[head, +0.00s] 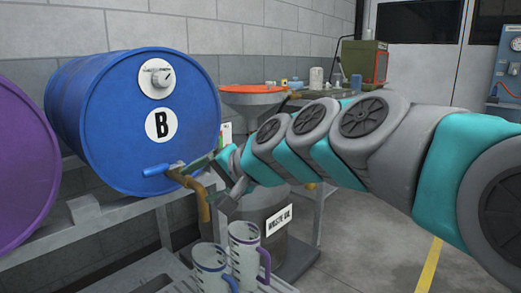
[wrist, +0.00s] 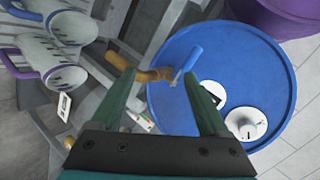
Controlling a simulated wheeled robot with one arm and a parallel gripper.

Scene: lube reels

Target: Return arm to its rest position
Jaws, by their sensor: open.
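My arm reaches in from the right in the head view, bent low across the scene. My gripper (head: 212,180) is at the brass tap (head: 196,188) on the front of the blue drum marked B (head: 110,125). In the wrist view my gripper (wrist: 155,75) has its two green fingers spread apart, and the brass tap (wrist: 152,76) shows between and just beyond the fingertips. The tap's blue handle (wrist: 191,62) lies near the right fingertip. I cannot tell whether a finger touches the tap. Nothing is held.
Two measuring jugs (head: 245,255) stand on a grating below the tap. A waste oil drum (head: 275,225) with an orange funnel (head: 252,92) stands behind my gripper. A purple drum (head: 22,165) is at the left. A workbench is behind; open floor (head: 390,255) lies at lower right.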

